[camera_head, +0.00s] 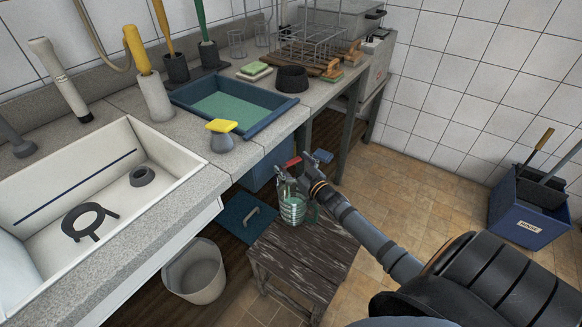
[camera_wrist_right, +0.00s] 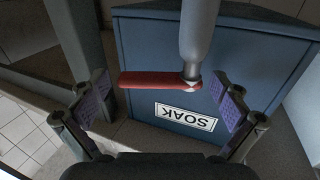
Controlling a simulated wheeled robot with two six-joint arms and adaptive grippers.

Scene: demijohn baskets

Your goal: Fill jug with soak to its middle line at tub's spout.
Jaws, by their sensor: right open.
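A clear glass jug (camera_head: 293,208) stands on a dark wooden stool (camera_head: 325,250), with greenish liquid showing in it; its middle line is too small to make out. The blue tub (camera_head: 262,174) is under the counter behind it. In the right wrist view the tub (camera_wrist_right: 270,75) bears an upside-down SOAK label (camera_wrist_right: 185,117). Its grey spout (camera_wrist_right: 199,30) has a red lever (camera_wrist_right: 150,79) pointing left. The lever also shows above the jug in the head view (camera_head: 292,162). My right gripper (camera_head: 304,170) is open, with the lever between its spread fingers (camera_wrist_right: 165,100). My left gripper is not in view.
A blue tray (camera_head: 225,104) and a sink (camera_head: 90,190) are on the counter above. A blue RINSE bin (camera_head: 525,205) stands far right. Tiled floor between is clear.

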